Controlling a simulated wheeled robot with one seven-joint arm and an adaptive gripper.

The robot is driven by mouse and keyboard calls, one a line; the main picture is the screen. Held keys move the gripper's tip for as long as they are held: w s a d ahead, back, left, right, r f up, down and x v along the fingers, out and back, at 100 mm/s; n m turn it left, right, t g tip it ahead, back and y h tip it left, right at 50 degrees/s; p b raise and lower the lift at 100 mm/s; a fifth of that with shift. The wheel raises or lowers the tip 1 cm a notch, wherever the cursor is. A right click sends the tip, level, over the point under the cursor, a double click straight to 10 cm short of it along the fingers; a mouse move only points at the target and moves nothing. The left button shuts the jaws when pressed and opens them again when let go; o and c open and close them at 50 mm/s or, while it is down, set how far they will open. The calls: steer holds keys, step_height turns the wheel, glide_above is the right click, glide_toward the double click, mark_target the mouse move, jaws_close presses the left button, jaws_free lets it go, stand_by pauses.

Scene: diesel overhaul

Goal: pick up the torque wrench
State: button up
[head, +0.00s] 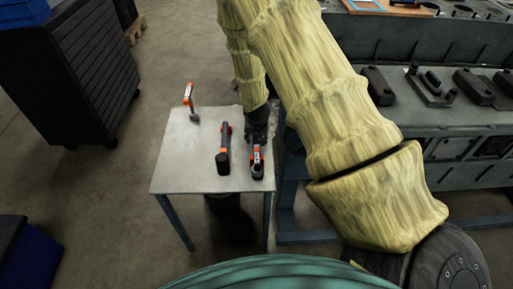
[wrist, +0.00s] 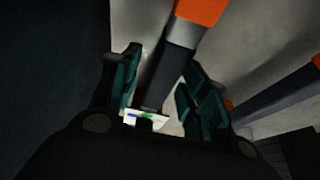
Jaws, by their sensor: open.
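A black tool with orange bands, which I take for the torque wrench (head: 257,161), lies near the right edge of a small light table (head: 180,172). My gripper (head: 257,137) is over its far end. In the wrist view, the dark grip and orange part of this tool (wrist: 172,68) lie between the two green-padded fingers of my open gripper (wrist: 162,60). I cannot tell whether the fingers touch it. A small label with blue and green marks shows near the palm. My arm does not hide the tool's near end in the head view.
A second black and orange tool (head: 223,150) lies just to the left, and shows at the right of the wrist view (wrist: 285,100). An orange-handled hammer-like tool (head: 190,101) is farther left. A bench with dark parts (head: 440,140) stands close on the right. The table's front left is clear.

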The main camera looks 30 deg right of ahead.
mark_target(261, 164)
steer(key=shift+w+f, duration=0.1)
steer(key=shift+f, duration=0.2)
jaws_close()
steer(key=shift+r, duration=0.1)
stand_by(0.4)
steer(key=shift+r+b, duration=0.4)
steer(key=shift+r, duration=1.1)
steer(key=shift+s+a+r, duration=0.1)
steer(key=shift+s+r, duration=0.1)
steer(key=shift+s, duration=0.05)
steer(key=s+a+b, duration=0.1)
steer(key=s+a, duration=0.1)
steer(key=s, duration=0.2)
steer(key=s+a+r, duration=0.1)
steer(key=s+a, duration=0.1)
steer(key=s, duration=0.3)
steer(key=s+a+b, duration=0.1)
steer(key=s+a, duration=0.2)
steer(key=s, duration=0.1)
steer(key=shift+s+r+b, duration=0.25)
steer(key=shift+s+b, duration=0.05)
steer(key=shift+s, duration=0.05)
